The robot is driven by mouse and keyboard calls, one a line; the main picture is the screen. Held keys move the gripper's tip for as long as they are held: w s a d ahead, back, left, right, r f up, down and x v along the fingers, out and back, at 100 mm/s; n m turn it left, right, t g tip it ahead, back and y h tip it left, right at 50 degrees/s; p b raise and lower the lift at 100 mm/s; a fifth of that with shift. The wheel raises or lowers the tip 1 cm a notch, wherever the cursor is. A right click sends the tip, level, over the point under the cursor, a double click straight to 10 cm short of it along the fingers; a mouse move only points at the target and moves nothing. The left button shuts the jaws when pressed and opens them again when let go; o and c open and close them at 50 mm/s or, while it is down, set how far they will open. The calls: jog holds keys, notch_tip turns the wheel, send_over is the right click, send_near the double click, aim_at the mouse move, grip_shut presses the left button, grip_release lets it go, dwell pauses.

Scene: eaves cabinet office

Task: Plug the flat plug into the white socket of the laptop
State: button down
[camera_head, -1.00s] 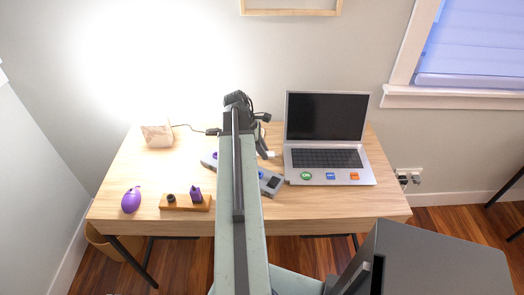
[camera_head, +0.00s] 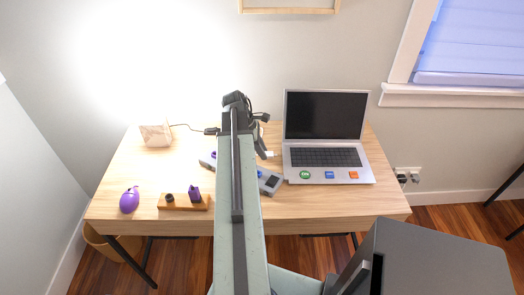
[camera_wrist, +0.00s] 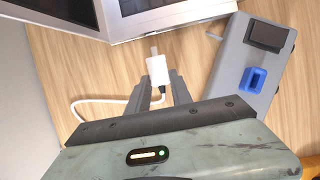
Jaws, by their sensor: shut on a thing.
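In the wrist view, my gripper (camera_wrist: 160,85) is shut on a white plug (camera_wrist: 157,68) with a flat metal tip. The tip points up the picture toward the laptop's edge, with a small strip of wood between them. A white cable (camera_wrist: 100,101) curves away left from the plug. The silver laptop (camera_wrist: 165,18) fills the top of that view; its white socket cannot be made out. In the head view, the laptop (camera_head: 328,158) stands open on the desk. My gripper (camera_head: 265,151) is just left of its base, partly hidden by my arm.
A grey block (camera_wrist: 240,65) with a blue socket lies close right of my gripper in the wrist view. The desk's front centre-right is clear.

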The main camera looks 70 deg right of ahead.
aim_at(272, 153)
jog(key=shift+s+d, duration=0.3)
jog(key=shift+s, duration=0.45)
jog(key=shift+s+d, duration=0.25)
jog(key=shift+s, duration=0.5)
dwell(0.8)
jog(key=c, duration=1.1)
grip_release()
jog(key=shift+o, duration=0.2)
jog(key=shift+r, duration=0.1)
jog(key=p+v, duration=0.7)
jog(key=shift+r, duration=0.45)
jog(key=shift+w+f, duration=0.1)
jog(key=shift+f, duration=0.05)
